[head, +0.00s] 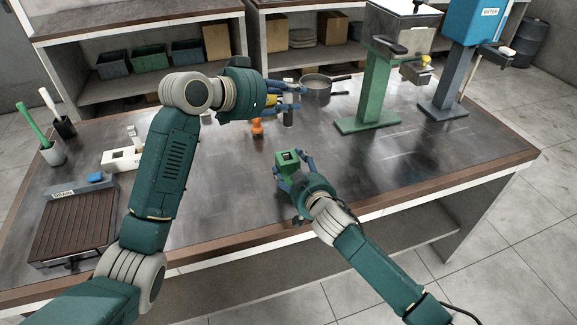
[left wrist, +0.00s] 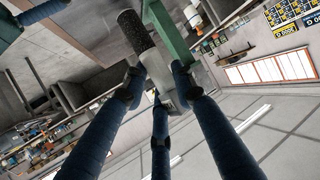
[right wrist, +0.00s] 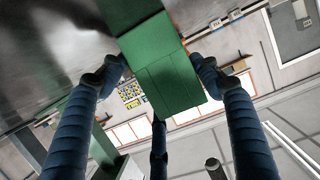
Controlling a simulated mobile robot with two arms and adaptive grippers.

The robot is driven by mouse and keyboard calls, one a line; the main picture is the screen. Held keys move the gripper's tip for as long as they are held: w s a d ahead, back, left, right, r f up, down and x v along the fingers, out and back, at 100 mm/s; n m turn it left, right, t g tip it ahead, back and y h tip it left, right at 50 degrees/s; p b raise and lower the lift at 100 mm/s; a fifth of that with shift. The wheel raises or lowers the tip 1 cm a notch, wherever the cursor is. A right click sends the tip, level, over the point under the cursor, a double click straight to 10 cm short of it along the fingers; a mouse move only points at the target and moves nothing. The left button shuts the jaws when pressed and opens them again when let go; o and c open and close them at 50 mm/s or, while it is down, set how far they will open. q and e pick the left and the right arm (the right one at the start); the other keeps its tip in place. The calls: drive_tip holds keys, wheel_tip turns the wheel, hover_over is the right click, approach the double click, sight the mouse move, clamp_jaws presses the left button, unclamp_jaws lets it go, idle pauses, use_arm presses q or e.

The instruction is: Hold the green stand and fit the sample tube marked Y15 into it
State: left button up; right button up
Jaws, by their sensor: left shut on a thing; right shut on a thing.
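The green stand (head: 288,160) is a small block with a dark opening in its top, low over the near middle of the table. My right gripper (head: 283,175) is shut on it. The green stand (right wrist: 165,70) also shows between the fingers in the right wrist view. A sample tube (head: 288,118), dark with a pale top, is upright beyond the stand. My left gripper (head: 287,103) is shut on it. In the left wrist view the fingers close around the tube's grey part, with its dark speckled part (left wrist: 135,32) sticking out. No Y15 mark is readable.
An orange item (head: 257,128) stands left of the tube. A pan (head: 318,88) lies behind it. A green machine (head: 375,95) and a blue WATER unit (head: 450,85) stand at the right. A brown grooved tray (head: 75,225) lies at the left. The table's right front is clear.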

use_arm(q)
wheel_tip(320, 180, down, 5)
drive_tip(key=shift+a+f, duration=0.15)
drive_tip(key=shift+f, duration=2.15)
drive_tip(key=shift+f, duration=0.6)
drive_tip(key=o, duration=1.2)
drive_tip(key=shift+c, duration=0.2)
approach(286, 115)
drive_tip(key=f, duration=0.4)
drive_tip(key=shift+s+a, duration=0.2)
drive_tip(key=shift+s, duration=0.2)
